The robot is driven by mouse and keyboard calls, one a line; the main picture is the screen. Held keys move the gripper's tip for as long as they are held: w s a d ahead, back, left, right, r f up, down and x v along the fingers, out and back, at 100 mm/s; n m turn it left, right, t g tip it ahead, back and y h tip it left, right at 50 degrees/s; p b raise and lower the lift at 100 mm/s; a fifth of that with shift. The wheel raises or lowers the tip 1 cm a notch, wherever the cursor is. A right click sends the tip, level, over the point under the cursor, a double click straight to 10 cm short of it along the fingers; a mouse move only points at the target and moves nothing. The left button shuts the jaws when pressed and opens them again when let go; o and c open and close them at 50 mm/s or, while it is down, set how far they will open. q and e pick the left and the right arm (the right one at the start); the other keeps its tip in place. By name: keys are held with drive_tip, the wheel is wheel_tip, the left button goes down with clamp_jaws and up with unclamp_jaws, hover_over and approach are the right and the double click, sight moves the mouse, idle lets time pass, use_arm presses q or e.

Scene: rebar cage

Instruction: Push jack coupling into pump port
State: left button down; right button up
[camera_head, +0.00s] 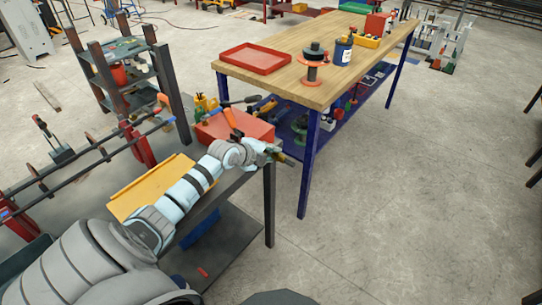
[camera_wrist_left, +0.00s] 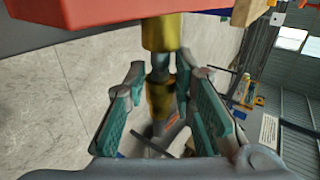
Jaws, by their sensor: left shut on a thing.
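The red pump (camera_head: 235,129) sits on the dark bench, with an orange-gripped handle (camera_head: 233,121) on it. In the left wrist view its red body (camera_wrist_left: 95,12) fills the top, and a brass port (camera_wrist_left: 161,33) projects down from it. My left gripper (camera_head: 274,152) is beside the pump's near right side. It is shut on the brass jack coupling (camera_wrist_left: 160,98), held between green pads. The coupling's grey tip (camera_wrist_left: 160,64) lines up with the port and appears to meet it; I cannot tell how deep it sits. My right gripper is out of view.
A yellow tray (camera_head: 150,188) lies on the dark bench (camera_head: 232,180) beside my left arm. A wooden-topped workbench (camera_head: 290,84) with a red tray (camera_head: 256,59) and spool stands behind. Rebar and a shelf (camera_head: 122,75) are at left. The floor at right is clear.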

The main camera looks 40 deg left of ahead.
use_arm(q)
drive_tip(key=shift+a, duration=0.25)
drive_tip(key=shift+r, duration=0.15)
drive_tip(key=shift+d, duration=0.1)
drive_tip(key=shift+d, duration=0.1)
idle(0.5)
drive_tip(key=shift+a+b, duration=0.2)
drive_tip(key=shift+b, duration=0.2)
idle(0.8)
drive_tip(key=shift+d, duration=0.1)
idle(0.4)
